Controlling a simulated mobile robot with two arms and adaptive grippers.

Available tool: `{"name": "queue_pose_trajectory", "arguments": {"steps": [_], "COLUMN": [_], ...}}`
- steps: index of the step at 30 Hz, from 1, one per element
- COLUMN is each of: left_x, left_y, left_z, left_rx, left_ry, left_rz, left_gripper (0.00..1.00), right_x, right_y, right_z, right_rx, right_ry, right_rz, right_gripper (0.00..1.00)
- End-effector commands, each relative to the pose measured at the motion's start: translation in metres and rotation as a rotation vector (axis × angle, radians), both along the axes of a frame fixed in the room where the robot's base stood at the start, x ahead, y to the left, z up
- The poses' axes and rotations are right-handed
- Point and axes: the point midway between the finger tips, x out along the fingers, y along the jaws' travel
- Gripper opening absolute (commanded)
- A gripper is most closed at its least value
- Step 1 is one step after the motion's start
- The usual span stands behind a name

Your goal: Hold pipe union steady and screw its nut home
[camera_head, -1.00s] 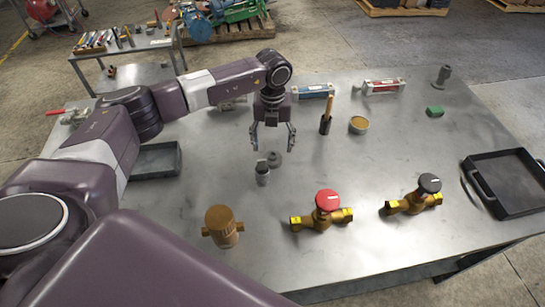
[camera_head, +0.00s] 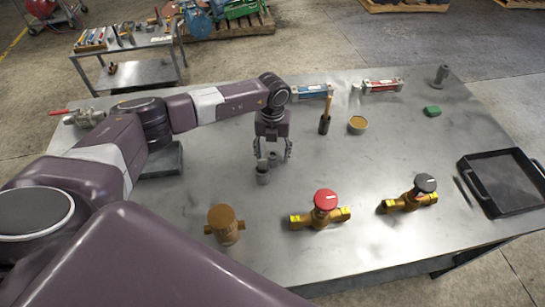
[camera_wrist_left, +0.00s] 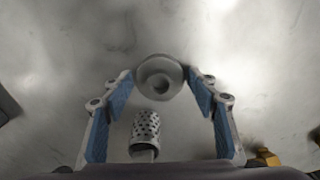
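My left gripper (camera_head: 272,152) is open, pointing down low over the table. In the left wrist view its blue-padded fingers (camera_wrist_left: 158,88) spread to either side of a round grey part with a centre hole (camera_wrist_left: 160,77). I see no contact. That part also shows in the head view (camera_head: 273,158), partly hidden by the gripper. A grey flanged fitting (camera_head: 440,75) stands far right. My right gripper is not in view.
A brass fitting (camera_head: 225,225), a red-knobbed valve (camera_head: 325,207) and a black-knobbed valve (camera_head: 415,193) stand along the front. A black tray (camera_head: 510,205) is at the right. A brush (camera_head: 325,120) and a small tin (camera_head: 357,124) stand behind. The middle right is clear.

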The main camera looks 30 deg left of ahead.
Motion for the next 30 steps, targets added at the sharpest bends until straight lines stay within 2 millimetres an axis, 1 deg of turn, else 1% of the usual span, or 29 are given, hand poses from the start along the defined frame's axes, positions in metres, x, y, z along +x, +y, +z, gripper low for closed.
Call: {"name": "queue_pose_trajectory", "arguments": {"steps": [1, 9, 10, 11, 17, 20, 23, 26, 30], "left_x": [0.0, 0.0, 0.0, 0.0, 0.0, 0.001, 0.001, 0.002, 0.002], "left_y": [0.0, 0.0, 0.0, 0.0, 0.0, 0.0, 0.001, 0.001, 0.001], "left_z": [0.0, 0.0, 0.001, 0.001, 0.002, 0.005, 0.014, 0.028, 0.058], "left_rx": [0.0, 0.0, 0.0, 0.0, 0.0, -0.001, 0.0, 0.0, 0.0], "left_ry": [0.0, 0.0, -0.001, -0.001, -0.001, -0.003, -0.002, -0.005, -0.008], "left_rz": [0.0, 0.0, 0.0, 0.0, 0.0, 0.0, 0.0, -0.001, -0.001], "left_gripper": [0.46, 0.17, 0.17, 0.13, 0.13, 0.13, 0.13, 0.13, 0.13], "right_x": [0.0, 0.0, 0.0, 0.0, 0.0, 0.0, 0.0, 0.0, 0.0], "right_y": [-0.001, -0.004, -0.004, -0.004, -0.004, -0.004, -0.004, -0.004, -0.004], "right_z": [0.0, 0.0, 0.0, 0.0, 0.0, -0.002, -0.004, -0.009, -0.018], "right_rx": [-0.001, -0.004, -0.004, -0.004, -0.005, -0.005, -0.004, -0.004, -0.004], "right_ry": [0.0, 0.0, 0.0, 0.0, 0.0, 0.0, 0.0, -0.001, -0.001], "right_rz": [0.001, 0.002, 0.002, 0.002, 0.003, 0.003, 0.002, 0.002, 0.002], "right_gripper": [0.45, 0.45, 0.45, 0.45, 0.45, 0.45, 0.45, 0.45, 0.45]}}
